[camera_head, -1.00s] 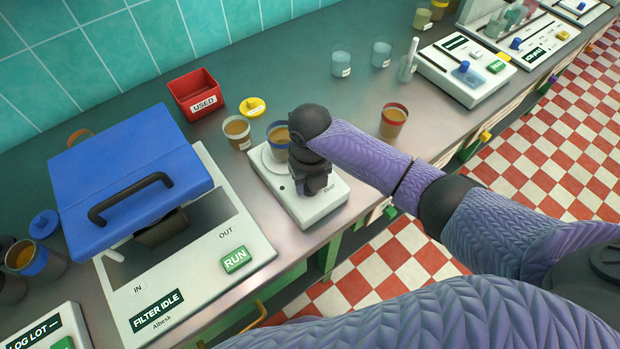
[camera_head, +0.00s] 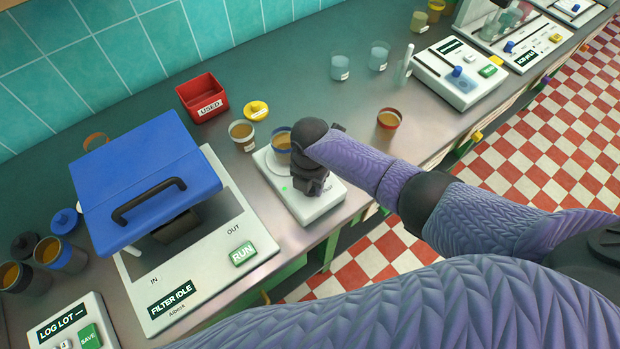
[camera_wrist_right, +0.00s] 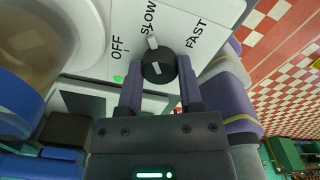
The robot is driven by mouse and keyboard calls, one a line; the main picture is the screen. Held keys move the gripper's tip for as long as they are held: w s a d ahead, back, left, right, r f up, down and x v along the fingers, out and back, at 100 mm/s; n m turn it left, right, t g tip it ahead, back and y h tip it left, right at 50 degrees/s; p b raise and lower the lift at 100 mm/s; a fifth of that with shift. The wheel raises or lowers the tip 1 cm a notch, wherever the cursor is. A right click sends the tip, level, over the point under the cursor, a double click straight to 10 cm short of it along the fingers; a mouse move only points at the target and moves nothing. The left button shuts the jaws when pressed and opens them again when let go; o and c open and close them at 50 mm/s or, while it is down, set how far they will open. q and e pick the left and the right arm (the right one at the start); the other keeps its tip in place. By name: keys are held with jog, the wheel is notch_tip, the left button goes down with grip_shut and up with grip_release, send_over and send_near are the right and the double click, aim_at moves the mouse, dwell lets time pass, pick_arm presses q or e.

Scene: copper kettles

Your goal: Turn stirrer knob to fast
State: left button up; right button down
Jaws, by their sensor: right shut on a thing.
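The stirrer (camera_head: 318,209) is a white box with a blue-rimmed cup of amber liquid (camera_head: 281,141) on its round plate. In the right wrist view its black knob (camera_wrist_right: 158,66) sits between the fingers of my right gripper (camera_wrist_right: 159,84), which is shut on it. The knob's white pointer (camera_wrist_right: 153,43) is towards the SLOW label, with OFF to the left and FAST to the right. A small green light (camera_wrist_right: 117,78) is lit near OFF. In the head view my right wrist hides the knob. My left gripper is not in view.
A filter machine (camera_head: 200,262) with a raised blue lid (camera_head: 150,180) stands left of the stirrer. A red USED bin (camera_head: 203,97), a white-banded cup (camera_head: 241,136) and a yellow lid (camera_head: 256,110) are behind it. A red-rimmed cup (camera_head: 388,124) stands to the right.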

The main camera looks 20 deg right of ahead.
jog(key=m+p, duration=0.2)
jog(key=m, duration=0.4)
jog(key=shift+r+m, duration=0.1)
jog(key=shift+m, duration=0.2)
jog(key=m, duration=0.3)
jog(key=shift+p, duration=0.35)
jog(key=shift+m, duration=1.6)
jog(key=shift+c, duration=1.2)
grip_release()
notch_tip(320, 180, up, 10)
jog(key=p, duration=0.6)
